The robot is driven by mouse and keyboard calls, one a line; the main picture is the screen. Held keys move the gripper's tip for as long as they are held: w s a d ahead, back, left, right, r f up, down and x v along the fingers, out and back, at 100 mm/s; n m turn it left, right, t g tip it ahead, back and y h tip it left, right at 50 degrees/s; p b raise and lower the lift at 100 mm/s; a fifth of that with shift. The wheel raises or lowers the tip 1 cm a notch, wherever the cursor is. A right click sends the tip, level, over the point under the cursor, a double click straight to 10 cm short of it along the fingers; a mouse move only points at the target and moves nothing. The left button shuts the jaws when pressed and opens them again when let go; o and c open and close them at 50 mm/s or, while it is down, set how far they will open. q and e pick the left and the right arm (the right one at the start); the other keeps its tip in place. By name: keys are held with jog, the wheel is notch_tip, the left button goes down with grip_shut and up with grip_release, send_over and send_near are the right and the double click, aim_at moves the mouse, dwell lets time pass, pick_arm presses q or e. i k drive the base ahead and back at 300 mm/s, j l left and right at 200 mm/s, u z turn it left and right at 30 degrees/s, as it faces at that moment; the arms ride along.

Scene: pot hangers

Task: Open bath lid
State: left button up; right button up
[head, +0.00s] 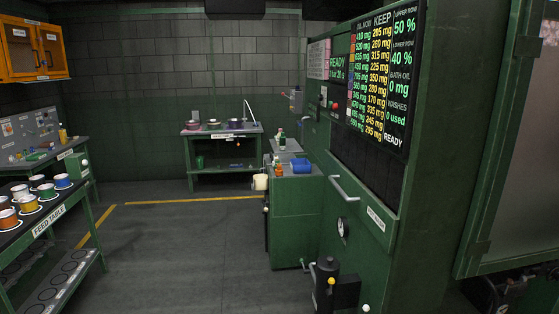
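No part is clearly marked as the bath lid, so I cannot tell for sure which one it is. A tall green machine (412,262) stands close on the right. Its front has a pale bar handle (349,187) below a dark panel (366,166). A small white label (376,218) beside the handle is too small to read. The display board (383,78) above has a line reading "BATH OIL 0 mg". Neither of my grippers shows in the head view.
A feed table (35,228) with several coloured pots stands at the left. A green cabinet (296,215) and a black cylinder with a yellow knob (327,272) stand by the machine. A green-framed pane (515,145) is at the far right. The middle floor (185,250) is clear.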

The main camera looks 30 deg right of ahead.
aim_at(284, 158)
jog(key=i+z, duration=0.2)
jog(key=i, duration=0.6)
jog(key=i+l+z, duration=0.1)
jog(key=i, duration=2.55)
jog(key=i+j+z, duration=0.2)
jog(key=i, duration=0.3)
jog(key=i+z, duration=0.25)
jog(key=i, duration=0.3)
jog(key=i+j+z, duration=0.2)
jog(key=i+j, duration=0.15)
jog(key=i, duration=0.15)
